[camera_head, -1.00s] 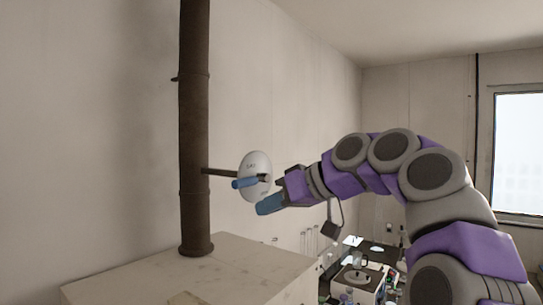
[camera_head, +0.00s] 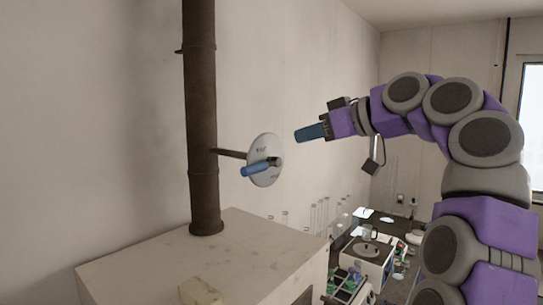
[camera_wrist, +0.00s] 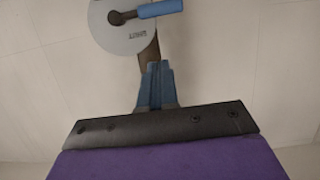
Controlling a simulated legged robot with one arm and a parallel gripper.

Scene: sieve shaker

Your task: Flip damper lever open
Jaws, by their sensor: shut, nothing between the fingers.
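The damper lever has a blue handle (camera_head: 256,169) on a dark pivot in front of a round white disc (camera_head: 264,147). A short rod joins the disc to the brown vertical pipe (camera_head: 202,110). The handle points left and slightly down in the head view. My gripper (camera_head: 297,135) has blue fingers, shut and empty, to the right of the disc and a little above the handle, apart from both. In the wrist view the fingers (camera_wrist: 156,66) sit below the disc (camera_wrist: 118,40), and the handle (camera_wrist: 160,9) points right near the top edge. The disc's lettering is too small to read surely.
The pipe stands on a pale cabinet (camera_head: 225,250) with a small block on its front edge. A lower bench (camera_head: 375,229) with lab equipment lies at the right, behind my arm. The wall is behind the disc; air above the cabinet is free.

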